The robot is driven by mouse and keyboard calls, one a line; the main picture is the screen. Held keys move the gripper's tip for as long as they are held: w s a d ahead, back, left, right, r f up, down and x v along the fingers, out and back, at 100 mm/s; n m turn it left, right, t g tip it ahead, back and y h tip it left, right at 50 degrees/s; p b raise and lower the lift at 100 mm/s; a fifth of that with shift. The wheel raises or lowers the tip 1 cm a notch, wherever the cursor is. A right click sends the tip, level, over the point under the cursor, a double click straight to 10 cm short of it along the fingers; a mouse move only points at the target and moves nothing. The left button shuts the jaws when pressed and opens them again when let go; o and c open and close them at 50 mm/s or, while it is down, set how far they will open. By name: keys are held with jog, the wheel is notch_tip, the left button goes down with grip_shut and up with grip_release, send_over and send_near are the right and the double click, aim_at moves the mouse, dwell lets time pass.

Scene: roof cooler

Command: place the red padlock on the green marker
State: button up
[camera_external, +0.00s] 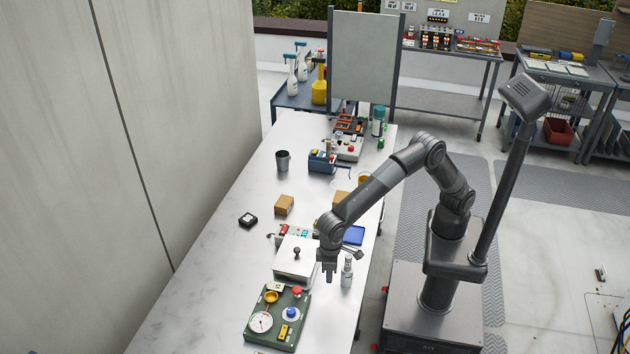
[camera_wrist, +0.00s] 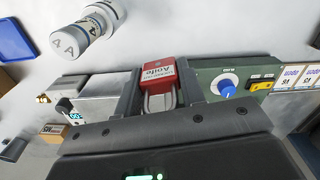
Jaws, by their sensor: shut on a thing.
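The red padlock (camera_wrist: 160,74) shows in the wrist view, with white lettering on its body and a pale shackle. My gripper (camera_wrist: 158,95) is shut on it, one finger on each side. In the external view my gripper (camera_external: 329,272) points down above the near part of the table, beside a white box and a green panel. The padlock cannot be made out there. I cannot identify the green marker for certain in either view.
The green panel (camera_external: 262,338) carries a gauge, a blue knob and a red button. The white box (camera_external: 292,268) with a black knob stands behind it. A white-grey cylinder (camera_external: 347,274) stands close right of my gripper. The table's left side (camera_external: 205,278) is clear.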

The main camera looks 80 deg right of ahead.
notch_tip(320, 180, up, 15)
jog(key=w+d+m, duration=0.3)
jog(key=w+d, duration=0.6)
jog(key=d, duration=0.4)
jog(key=w+d+m, duration=0.2)
jog(key=w+d, duration=0.6)
jog(key=d, duration=0.6)
jog(key=w+d+m, duration=0.3)
jog(key=d+m, duration=0.1)
jog(key=d, duration=2.3)
jog(key=s+d+m, duration=0.2)
jog(key=s+d, duration=0.2)
jog(key=d, duration=0.6)
jog(key=s+d+m, duration=0.2)
jog(key=s+d, duration=0.2)
jog(key=d, duration=0.6)
jog(key=s+d+m, duration=0.2)
jog(key=s+d, duration=0.3)
jog(key=d, duration=0.4)
jog(key=s+d+m, duration=0.3)
jog(key=s+d, duration=0.6)
jog(key=s, duration=0.3)
jog(key=s+d+m, duration=0.2)
jog(key=s+d, duration=0.8)
jog(key=s, duration=0.2)
send_over(381, 140)
jog(key=f, duration=1.7)
jog(key=shift+s+f, duration=0.2)
jog(key=shift+f, duration=2.15)
